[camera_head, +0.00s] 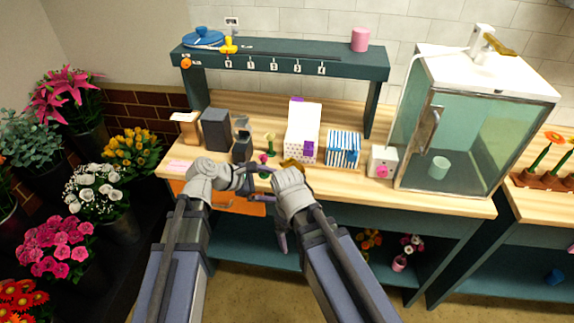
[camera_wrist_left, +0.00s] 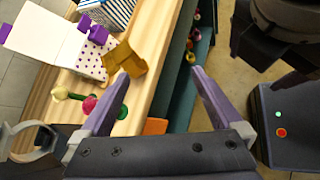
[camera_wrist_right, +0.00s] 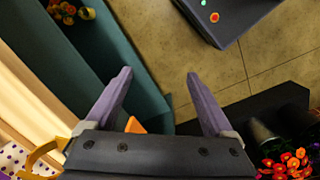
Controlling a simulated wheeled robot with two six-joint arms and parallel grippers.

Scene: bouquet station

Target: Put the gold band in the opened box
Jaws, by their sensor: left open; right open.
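The gold band (camera_wrist_left: 125,60) lies on the wooden worktop near its front edge, beside the box; my right arm partly covers it in the head view (camera_head: 291,163). The opened box (camera_head: 303,128) is white with purple dots, its lid raised; it also shows in the left wrist view (camera_wrist_left: 62,38). My left gripper (camera_wrist_left: 157,78) is open and empty, one fingertip near the gold band in that picture; contact cannot be told. My right gripper (camera_head: 281,240) is open and empty, pointing down in front of the worktop; the right wrist view (camera_wrist_right: 160,75) shows floor between its fingers.
A pink flower (camera_wrist_left: 90,104) lies on the worktop by my left gripper. A blue-striped box (camera_head: 343,149) and a white box with a pink mark (camera_head: 382,162) stand right of the opened box. A glass cabinet (camera_head: 465,130) stands further right. Flower buckets crowd the left.

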